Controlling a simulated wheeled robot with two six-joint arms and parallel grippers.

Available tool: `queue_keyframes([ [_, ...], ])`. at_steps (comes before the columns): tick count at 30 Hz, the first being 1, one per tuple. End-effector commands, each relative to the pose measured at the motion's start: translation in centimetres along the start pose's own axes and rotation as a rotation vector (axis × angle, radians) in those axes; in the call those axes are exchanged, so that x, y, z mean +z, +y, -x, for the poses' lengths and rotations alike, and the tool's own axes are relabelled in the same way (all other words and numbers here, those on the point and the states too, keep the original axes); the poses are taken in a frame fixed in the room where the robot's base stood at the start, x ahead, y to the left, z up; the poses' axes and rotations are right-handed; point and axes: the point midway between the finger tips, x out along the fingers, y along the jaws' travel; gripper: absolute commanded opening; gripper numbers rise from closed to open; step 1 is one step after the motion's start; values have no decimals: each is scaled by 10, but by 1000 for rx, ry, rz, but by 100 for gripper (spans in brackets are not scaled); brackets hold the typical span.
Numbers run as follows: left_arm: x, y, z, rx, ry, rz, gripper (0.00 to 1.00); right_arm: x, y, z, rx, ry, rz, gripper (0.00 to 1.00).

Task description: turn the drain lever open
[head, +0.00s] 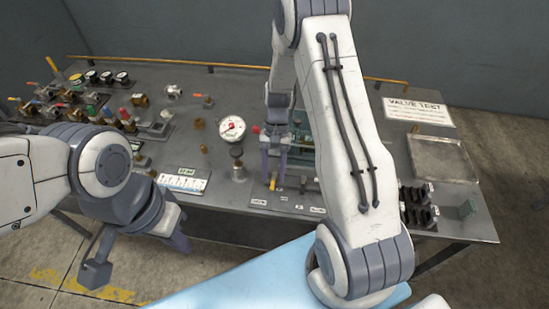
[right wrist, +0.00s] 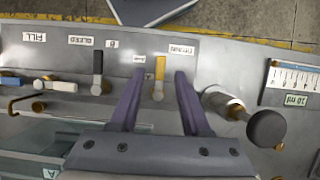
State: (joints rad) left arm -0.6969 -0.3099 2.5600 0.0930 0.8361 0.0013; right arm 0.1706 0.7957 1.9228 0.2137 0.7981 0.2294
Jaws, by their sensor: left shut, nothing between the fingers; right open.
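The drain lever (right wrist: 160,70) is a short yellow handle beside an upside-down DRAIN label (right wrist: 183,50) in the right wrist view. It also shows as a small yellow piece (head: 273,185) near the bench's front edge in the head view. My right gripper (right wrist: 160,78) is open, with one finger on each side of the lever. A gap shows between the lever and each finger; I cannot tell the height of the fingertips over the panel. My left gripper (head: 97,270) is shut and empty, in front of the bench at the lower left.
A black round knob (right wrist: 267,128) stands on the other side. A pressure gauge (head: 232,128), several valves at the left and an empty metal tray (head: 462,163) are on the bench.

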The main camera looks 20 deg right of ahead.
Motion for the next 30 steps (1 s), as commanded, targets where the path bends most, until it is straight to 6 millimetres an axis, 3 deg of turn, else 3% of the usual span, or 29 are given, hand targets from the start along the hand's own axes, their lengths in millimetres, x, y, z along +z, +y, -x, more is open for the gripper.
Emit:
queue_keyframes([
  [6,1,-1,-12,0,0,-1,0,-2,0,44,-3,8,0,47],
  [13,1,-1,-17,0,0,-1,0,-1,0,79,-1,4,0,47],
  [30,1,-1,-17,0,0,-1,0,0,1,87,0,0,0,47],
])
